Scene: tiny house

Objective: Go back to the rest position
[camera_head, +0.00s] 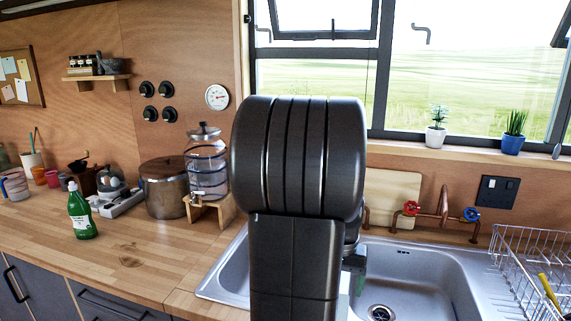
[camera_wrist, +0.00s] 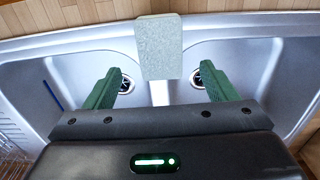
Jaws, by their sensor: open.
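My gripper (camera_wrist: 160,77) is open, its two green fingers spread wide over the sink in the wrist view. A pale grey-green block (camera_wrist: 159,48), perhaps a sponge, stands out at the sink's divider, ahead of the gap between the fingers. I see no contact between it and the fingers. In the head view my own dark arm fills the middle and hides most of the gripper and part of the steel sink (camera_head: 425,275).
A wire dish rack (camera_head: 525,265) stands right of the sink. Red and blue taps (camera_head: 411,208) rise behind it. Left on the wooden counter (camera_head: 140,265) are a green bottle (camera_head: 82,215), a pot (camera_head: 165,188) and a glass dispenser (camera_head: 206,170). The front counter is clear.

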